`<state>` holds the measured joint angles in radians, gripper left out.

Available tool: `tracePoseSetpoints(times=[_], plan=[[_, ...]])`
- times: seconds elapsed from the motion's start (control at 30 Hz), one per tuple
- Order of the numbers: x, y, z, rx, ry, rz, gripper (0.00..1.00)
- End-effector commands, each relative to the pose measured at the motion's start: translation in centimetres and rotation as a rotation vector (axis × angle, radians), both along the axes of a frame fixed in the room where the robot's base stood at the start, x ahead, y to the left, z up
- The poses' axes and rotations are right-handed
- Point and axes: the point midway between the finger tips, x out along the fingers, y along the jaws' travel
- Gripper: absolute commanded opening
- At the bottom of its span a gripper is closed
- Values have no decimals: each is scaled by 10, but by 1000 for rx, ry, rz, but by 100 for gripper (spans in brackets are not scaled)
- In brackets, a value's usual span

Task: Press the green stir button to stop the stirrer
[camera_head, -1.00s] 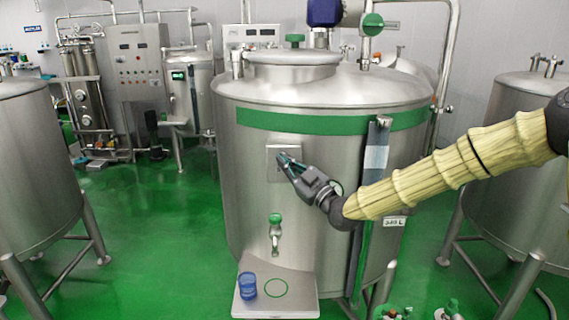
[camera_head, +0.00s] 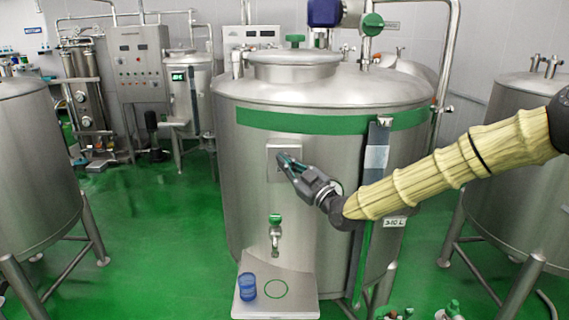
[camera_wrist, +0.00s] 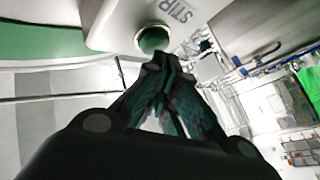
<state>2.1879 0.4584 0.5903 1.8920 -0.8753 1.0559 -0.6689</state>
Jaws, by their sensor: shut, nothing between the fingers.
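The green stir button (camera_wrist: 152,40) shows in the wrist view, round in a metal ring, on a pale panel (camera_wrist: 105,18) with the letters STIR. In the head view the panel (camera_head: 275,150) is on the front of the large steel tank (camera_head: 290,215), and the button is hidden behind my gripper. My gripper (camera_head: 281,158) is shut and empty, its fingertips at the panel. In the wrist view the fingertips (camera_wrist: 163,60) are just below the button and overlap its lower edge. I cannot tell whether they touch it.
Below the panel is a tap (camera_head: 275,235) with a green top. Under it a steel shelf (camera_head: 298,305) holds a blue cup (camera_head: 247,287) beside a green ring mark. A dark vertical strip (camera_head: 372,180) runs down the tank right of my gripper. Other tanks stand left and right.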

Motion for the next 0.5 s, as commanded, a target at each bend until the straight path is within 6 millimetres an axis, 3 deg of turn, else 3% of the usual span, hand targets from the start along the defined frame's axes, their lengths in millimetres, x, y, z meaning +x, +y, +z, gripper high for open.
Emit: tracePoseSetpoints(times=[0.5], plan=[[-12, 0, 0, 0, 0, 0, 0]])
